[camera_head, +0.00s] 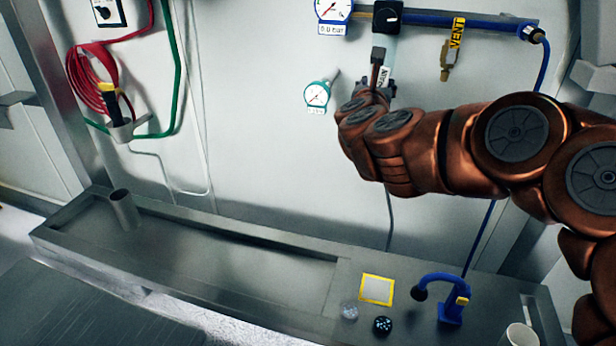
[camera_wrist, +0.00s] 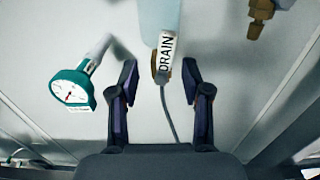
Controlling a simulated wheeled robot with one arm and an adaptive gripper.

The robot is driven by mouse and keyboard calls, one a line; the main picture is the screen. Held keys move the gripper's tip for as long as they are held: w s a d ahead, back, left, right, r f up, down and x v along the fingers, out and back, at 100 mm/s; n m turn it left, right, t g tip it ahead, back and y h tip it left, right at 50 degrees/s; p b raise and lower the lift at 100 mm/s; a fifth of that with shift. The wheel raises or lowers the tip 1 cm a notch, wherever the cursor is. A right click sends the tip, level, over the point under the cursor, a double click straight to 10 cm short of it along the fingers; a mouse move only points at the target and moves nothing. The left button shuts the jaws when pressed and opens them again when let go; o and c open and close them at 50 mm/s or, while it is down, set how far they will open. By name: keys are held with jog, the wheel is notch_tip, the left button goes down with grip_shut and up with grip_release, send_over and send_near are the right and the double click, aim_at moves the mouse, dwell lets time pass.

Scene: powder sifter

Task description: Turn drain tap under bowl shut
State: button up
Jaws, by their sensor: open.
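The pale blue bowl (camera_wrist: 159,18) hangs down at the top middle of the wrist view; in the head view a strip of it (camera_head: 391,46) shows below a black knob. The drain tap (camera_wrist: 160,77) is a small brass-coloured piece at the bowl's lower end, beside a white DRAIN label (camera_wrist: 167,52). The label also shows in the head view (camera_head: 385,77). My gripper (camera_wrist: 160,72) is open, with one dark finger on each side of the tap and gaps on both sides. In the head view my arm hides most of the gripper and tap. The tap's handle position cannot be told.
A teal gauge (camera_wrist: 72,90) sticks out left of my gripper. The brass vent tap (camera_head: 446,72) with a yellow VENT label hangs to the right. A black knob (camera_head: 387,16) and blue pipe (camera_head: 470,19) are above. A metal bench (camera_head: 190,243) runs below.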

jog(key=s+a+f+n+g+y, duration=0.1)
jog(key=s+a+n+y, duration=0.4)
jog(key=n, duration=0.3)
jog(key=s+a+n+y, duration=0.3)
jog(key=a+n+y, duration=0.2)
jog(key=a+n, duration=0.25)
jog(key=s+a+f+n+g+y, duration=0.1)
jog(key=s+a+f+n+g, duration=0.1)
jog(key=s+f+n+g, duration=0.4)
jog(key=shift+s+a+f+n+y, duration=0.35)
jog(key=shift+s+f+n, duration=1.55)
jog(key=shift+n, duration=0.95)
jog(key=shift+c, duration=0.3)
